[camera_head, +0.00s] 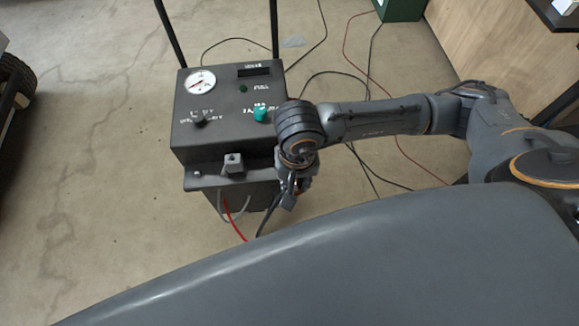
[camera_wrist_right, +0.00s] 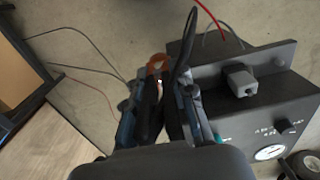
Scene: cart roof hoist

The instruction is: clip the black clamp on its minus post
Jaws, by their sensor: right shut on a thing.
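My right gripper (camera_head: 290,190) is beside the right end of the ledge on the dark charger box (camera_head: 225,140). In the right wrist view the gripper (camera_wrist_right: 157,100) is shut on the black clamp (camera_wrist_right: 150,108), which lies between the fingers with its orange-brown jaw end pointing away from the wrist. A black cable (camera_wrist_right: 188,45) loops up from the clamp. In the head view the arm and fingers mostly hide the clamp. I cannot make out a minus post in either view. My left gripper is not in view.
A grey block (camera_head: 233,163) sits on the charger's ledge, and shows in the wrist view (camera_wrist_right: 240,80). A red cable (camera_head: 232,220) hangs below. Thin cables (camera_head: 345,75) lie on the floor. A large grey curved panel (camera_head: 350,265) fills the foreground. A green box (camera_head: 400,9) stands behind.

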